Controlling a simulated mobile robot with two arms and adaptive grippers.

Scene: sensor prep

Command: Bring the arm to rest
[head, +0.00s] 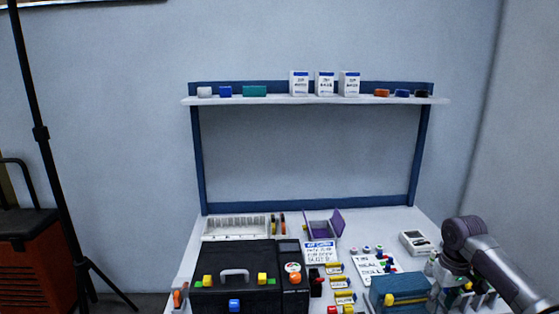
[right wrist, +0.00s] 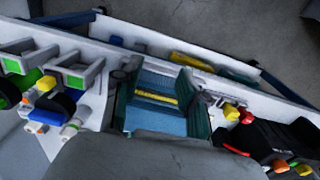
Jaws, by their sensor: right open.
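My right arm comes in from the right in the head view, bent at a purple joint. My right gripper (head: 448,270) hangs below that joint over the right end of the bench, open, with nothing seen held. The same teal case (head: 400,291) shows in the head view at the front right of the bench, left of the gripper. I cannot tell how far the gripper is from it. My left gripper is not in view.
The white bench (head: 425,226) is crowded. A black toolbox (head: 240,289) stands at front left, a white tray (head: 236,229) behind it, a purple open box (head: 325,224) at the back, and a white meter (head: 417,242) behind the right gripper. A shelf (head: 270,100) runs above.

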